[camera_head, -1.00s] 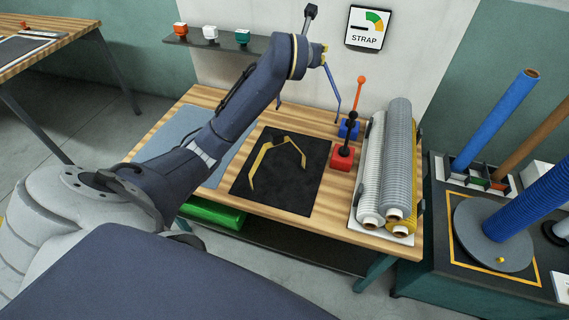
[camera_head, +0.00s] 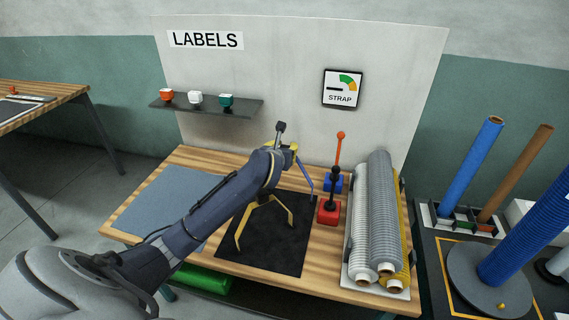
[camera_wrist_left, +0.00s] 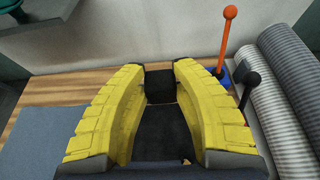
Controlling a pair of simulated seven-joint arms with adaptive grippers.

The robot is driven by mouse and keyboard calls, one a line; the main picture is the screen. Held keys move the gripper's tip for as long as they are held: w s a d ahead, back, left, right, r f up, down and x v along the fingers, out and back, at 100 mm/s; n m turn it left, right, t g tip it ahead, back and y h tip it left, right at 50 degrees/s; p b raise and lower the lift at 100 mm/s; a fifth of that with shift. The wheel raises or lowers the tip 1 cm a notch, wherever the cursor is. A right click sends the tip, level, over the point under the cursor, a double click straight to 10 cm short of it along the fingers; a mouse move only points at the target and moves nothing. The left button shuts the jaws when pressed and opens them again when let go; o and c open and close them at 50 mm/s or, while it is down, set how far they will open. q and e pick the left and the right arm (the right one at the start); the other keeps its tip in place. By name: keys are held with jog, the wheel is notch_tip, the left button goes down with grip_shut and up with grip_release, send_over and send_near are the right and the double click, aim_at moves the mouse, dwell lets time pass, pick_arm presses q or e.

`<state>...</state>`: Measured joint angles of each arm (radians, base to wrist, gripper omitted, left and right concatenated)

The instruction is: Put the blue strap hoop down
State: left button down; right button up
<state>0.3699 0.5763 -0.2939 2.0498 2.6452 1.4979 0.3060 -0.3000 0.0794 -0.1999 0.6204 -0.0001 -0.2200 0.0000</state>
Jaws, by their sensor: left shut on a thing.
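My left gripper (camera_head: 291,148) is shut, low over the back of the bench, and its yellow fingers (camera_wrist_left: 160,85) fill the middle of the left wrist view. The blue strap hoop (camera_head: 304,176) hangs from it. One thin blue leg slants down to the right toward the black mat's back right corner; the arm hides the rest. I cannot tell whether the leg touches anything. The hoop is not clear in the wrist view. A yellow hoop (camera_head: 289,211) rests on the black mat (camera_head: 265,255), partly behind my arm. My right gripper is not in view.
Red (camera_head: 328,212) and blue (camera_head: 334,183) bases with upright levers stand right of the mat. Large mesh rolls (camera_head: 383,215) lie beyond them. A grey-blue sheet (camera_head: 165,205) lies flat at the left. A shelf (camera_head: 215,108) with small cups is on the back panel.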

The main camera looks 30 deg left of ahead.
pick_arm(q)
jog(key=shift+f, duration=3)
jog(key=c, duration=1.1)
grip_release()
jog(key=v, duration=1.2)
